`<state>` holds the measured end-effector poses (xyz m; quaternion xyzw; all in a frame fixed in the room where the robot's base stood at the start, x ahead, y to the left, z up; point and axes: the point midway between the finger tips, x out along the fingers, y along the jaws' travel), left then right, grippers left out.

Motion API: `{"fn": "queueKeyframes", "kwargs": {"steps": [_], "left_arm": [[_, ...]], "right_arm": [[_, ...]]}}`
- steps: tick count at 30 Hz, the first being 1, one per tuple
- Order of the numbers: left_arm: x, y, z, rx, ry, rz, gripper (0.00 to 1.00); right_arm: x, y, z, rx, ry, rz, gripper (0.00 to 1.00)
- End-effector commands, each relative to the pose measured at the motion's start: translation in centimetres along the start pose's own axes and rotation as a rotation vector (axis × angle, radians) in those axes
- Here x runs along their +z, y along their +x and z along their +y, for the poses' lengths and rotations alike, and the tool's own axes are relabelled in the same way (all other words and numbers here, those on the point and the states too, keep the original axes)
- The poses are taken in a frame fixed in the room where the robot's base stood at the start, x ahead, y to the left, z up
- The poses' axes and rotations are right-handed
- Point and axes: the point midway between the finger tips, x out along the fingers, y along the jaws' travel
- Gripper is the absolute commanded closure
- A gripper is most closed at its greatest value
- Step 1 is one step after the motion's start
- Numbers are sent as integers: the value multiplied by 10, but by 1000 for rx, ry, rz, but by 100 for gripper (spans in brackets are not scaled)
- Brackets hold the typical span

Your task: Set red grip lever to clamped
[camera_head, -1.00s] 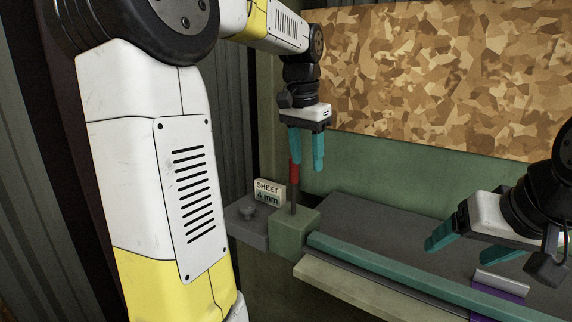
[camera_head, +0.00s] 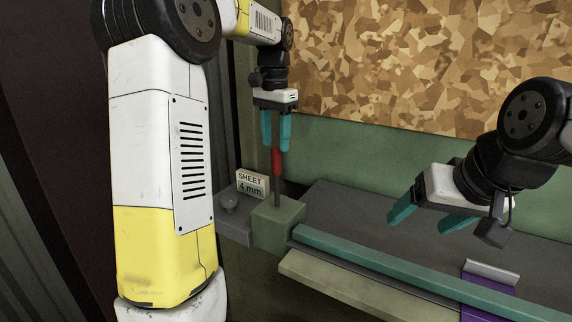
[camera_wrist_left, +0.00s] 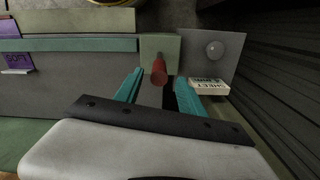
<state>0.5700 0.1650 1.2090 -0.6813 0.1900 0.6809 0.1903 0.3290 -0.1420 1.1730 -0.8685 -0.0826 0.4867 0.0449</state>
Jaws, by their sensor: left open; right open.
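The red grip lever (camera_head: 277,162) stands upright on a green block (camera_head: 279,222) at the left end of the bench, its red sleeve on top of a dark rod. My left gripper (camera_head: 275,146) points down with teal fingers open, right above the red grip. In the left wrist view the red grip (camera_wrist_left: 159,70) shows between the fingertips of my left gripper (camera_wrist_left: 160,85), seemingly without contact. My right gripper (camera_head: 424,222) is open and empty, over the bench at the right.
A sign reading "SHEET 4 mm" (camera_head: 252,184) stands just left of the lever, behind a grey knob (camera_head: 229,201). A teal bar (camera_head: 380,263) runs along the bench front. A purple piece with a metal strip (camera_head: 489,287) lies at the right.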

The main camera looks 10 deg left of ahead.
Motion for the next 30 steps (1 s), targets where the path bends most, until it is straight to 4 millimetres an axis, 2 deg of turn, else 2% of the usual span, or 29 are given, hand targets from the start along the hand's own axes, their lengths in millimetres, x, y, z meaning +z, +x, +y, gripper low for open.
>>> {"fn": "queueKeyframes", "kwargs": {"steps": [13, 18, 25, 26, 30], "left_arm": [[1, 64, 0, 2, 0, -4, 53], [1, 74, 0, 1, 0, -2, 53], [0, 75, 0, 1, 0, -1, 53], [0, 75, 0, 1, 0, -1, 55], [0, 75, 0, 1, 0, -1, 83]], "right_arm": [[0, 0, 0, 0, 0, 0, 25], [0, 0, 0, 0, 0, 0, 25], [0, 0, 0, 0, 0, 0, 25], [0, 0, 0, 0, 0, 0, 25], [0, 0, 0, 0, 0, 0, 25]]}}
